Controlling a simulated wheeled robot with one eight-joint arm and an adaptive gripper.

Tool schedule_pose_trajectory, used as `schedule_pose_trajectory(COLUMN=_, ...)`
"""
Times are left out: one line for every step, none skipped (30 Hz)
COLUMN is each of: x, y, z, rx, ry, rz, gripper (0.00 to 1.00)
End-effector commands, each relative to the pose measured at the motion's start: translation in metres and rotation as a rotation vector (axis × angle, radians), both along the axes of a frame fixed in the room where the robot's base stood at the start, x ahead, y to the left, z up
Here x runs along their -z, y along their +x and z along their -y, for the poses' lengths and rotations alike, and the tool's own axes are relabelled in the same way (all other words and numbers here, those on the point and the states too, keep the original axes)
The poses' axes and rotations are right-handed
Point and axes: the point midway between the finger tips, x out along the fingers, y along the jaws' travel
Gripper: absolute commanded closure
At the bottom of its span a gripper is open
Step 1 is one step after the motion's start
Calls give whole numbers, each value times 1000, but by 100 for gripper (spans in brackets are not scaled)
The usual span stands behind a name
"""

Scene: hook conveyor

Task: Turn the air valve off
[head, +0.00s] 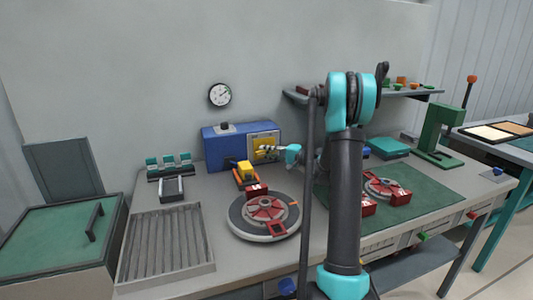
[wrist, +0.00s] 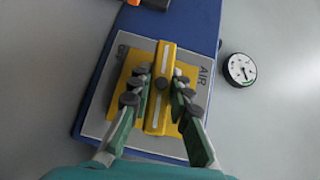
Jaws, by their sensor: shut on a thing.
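The air valve's yellow handle (wrist: 161,88) is a long bar on a yellow square, on a grey plate (wrist: 93,125) lettered "AIR". The plate is on the front of a blue box (head: 218,152), where the yellow valve face (head: 265,145) also shows in the head view. My gripper (wrist: 163,84) has its fingers on both sides of the handle's middle and is shut on it. In the wrist view the bar runs nearly along the picture's height. In the head view my gripper (head: 272,150) partly hides the handle.
A round gauge (head: 219,94) hangs on the wall above the box; it also shows in the wrist view (wrist: 240,69). A yellow and orange part (head: 245,172) stands in front of the box. A turntable (head: 240,222) with red blocks and a ribbed tray (head: 165,245) lie nearer.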

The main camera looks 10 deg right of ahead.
Motion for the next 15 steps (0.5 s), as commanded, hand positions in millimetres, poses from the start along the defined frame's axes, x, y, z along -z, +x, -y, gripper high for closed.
schedule_pose_trajectory(x=1, y=1, z=0, rx=0, ry=30, rz=-5, gripper=100)
schedule_pose_trajectory(x=1, y=0, z=0, rx=0, ry=49, rz=-9, gripper=100)
schedule_pose_trajectory(x=1, y=0, z=0, rx=0, ry=72, rz=-14, gripper=100)
schedule_pose_trajectory(x=1, y=0, z=0, rx=0, ry=85, rz=-15, gripper=100)
schedule_pose_trajectory(x=1, y=0, z=0, rx=0, ry=95, rz=-18, gripper=100)
schedule_pose_trajectory(x=0, y=0, z=0, rx=0, ry=104, rz=-21, gripper=100)
schedule_pose_trajectory(x=0, y=0, z=0, rx=0, ry=108, rz=-22, gripper=100)
schedule_pose_trajectory(x=0, y=0, z=0, rx=0, ry=110, rz=-22, gripper=100)
schedule_pose_trajectory(x=0, y=0, z=0, rx=0, ry=109, rz=-22, gripper=100)
schedule_pose_trajectory(x=0, y=0, z=0, rx=0, ry=108, rz=-22, gripper=100)
schedule_pose_trajectory(x=0, y=0, z=0, rx=0, ry=108, rz=-22, gripper=100)
schedule_pose_trajectory(x=0, y=0, z=0, rx=0, ry=108, rz=-22, gripper=100)
schedule_pose_trajectory(x=0, y=0, z=0, rx=0, ry=108, rz=-22, gripper=100)
schedule_pose_trajectory(x=0, y=0, z=0, rx=0, ry=108, rz=-22, gripper=100)
schedule_pose_trajectory(x=0, y=0, z=1, rx=0, ry=107, rz=-22, gripper=77)
